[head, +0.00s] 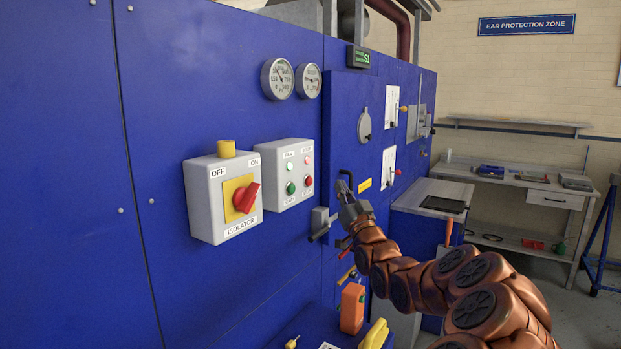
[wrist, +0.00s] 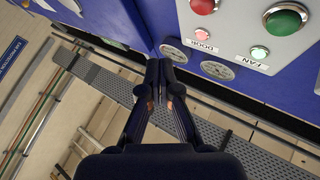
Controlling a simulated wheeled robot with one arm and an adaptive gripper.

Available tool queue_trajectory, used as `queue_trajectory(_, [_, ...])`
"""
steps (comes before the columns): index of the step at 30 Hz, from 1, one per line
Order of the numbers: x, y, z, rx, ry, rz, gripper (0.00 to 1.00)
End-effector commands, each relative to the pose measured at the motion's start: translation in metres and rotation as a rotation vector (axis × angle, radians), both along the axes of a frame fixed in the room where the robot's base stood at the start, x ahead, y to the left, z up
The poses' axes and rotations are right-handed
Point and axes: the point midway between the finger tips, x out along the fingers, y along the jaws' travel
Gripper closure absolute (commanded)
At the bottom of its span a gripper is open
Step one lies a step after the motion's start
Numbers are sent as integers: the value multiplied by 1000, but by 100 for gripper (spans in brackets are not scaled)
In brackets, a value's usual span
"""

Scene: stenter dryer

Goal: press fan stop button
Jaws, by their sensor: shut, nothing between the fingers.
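A light grey button box (head: 271,161) is fixed to the blue machine wall in the head view. It carries a green button (head: 290,188) and, to its right, a red button (head: 308,181), with a small lamp above each. In the wrist view the box appears upside down at top right, with the green button (wrist: 287,18), the red button (wrist: 204,5) partly cut off, and labels reading FAN and DOOR beside the lamps. My gripper (head: 344,184) is shut and empty, to the right of the box. Its closed fingertips (wrist: 160,70) are apart from both buttons.
A grey isolator box (head: 222,196) with a red rotary switch stands left of the button box. Two gauges (head: 291,79) are above. A grey door handle (head: 321,222) juts out just below my gripper. A workbench (head: 432,195) stands to the right.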

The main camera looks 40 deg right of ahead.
Motion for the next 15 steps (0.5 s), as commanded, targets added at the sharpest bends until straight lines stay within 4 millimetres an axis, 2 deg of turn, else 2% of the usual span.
queue_trajectory(5, [22,8,6,0,0,4,100])
queue_trajectory(9, [37,13,0,-1,2,3,100])
queue_trajectory(15, [52,16,0,-1,0,0,100])
